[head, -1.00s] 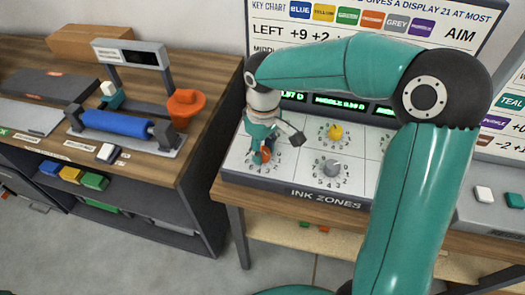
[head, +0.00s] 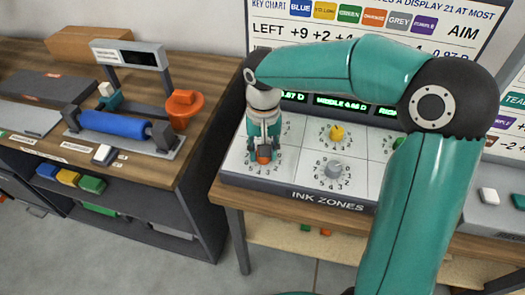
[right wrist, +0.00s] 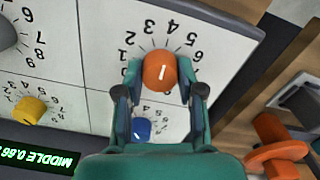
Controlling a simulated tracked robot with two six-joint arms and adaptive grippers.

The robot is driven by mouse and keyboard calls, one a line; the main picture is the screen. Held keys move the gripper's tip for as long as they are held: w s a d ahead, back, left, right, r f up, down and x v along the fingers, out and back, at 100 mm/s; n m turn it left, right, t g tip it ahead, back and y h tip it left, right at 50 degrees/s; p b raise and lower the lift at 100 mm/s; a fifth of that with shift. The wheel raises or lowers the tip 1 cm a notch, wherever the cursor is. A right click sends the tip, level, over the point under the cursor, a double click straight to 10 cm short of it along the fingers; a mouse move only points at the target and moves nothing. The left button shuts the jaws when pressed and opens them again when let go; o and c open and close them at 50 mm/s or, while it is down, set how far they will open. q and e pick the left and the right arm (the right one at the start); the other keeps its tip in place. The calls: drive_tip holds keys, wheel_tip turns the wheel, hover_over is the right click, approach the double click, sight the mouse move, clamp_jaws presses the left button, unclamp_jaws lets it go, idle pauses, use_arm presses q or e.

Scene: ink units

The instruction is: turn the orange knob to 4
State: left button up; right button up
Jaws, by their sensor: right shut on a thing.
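The orange knob (head: 264,155) is at the front left of the ink zone panel (head: 300,187), under my right gripper (head: 264,148). In the right wrist view, the orange knob (right wrist: 159,72) sits between the fingertips of my right gripper (right wrist: 160,85), which is shut on it from both sides. The knob's short white mark points towards the top of that picture, roughly at the 3 and 4. I cannot tell exactly which number it meets. Numbers ring the knob, and the fingers cover some of them. My left gripper is not in view.
A blue knob (right wrist: 141,128), a yellow knob (head: 336,132) and a grey knob (head: 333,169) stand on the same panel. Green displays (head: 342,102) run along its back. A bench with a blue roller (head: 115,124) and an orange funnel-like part (head: 184,108) stands to the left.

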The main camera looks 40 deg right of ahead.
drive_tip(key=shift+r+m, duration=0.1)
drive_tip(key=shift+m, duration=0.2)
drive_tip(key=o, duration=1.1)
drive_tip(key=shift+o, duration=0.2)
wheel_tip(320, 180, up, 12)
idle(0.4)
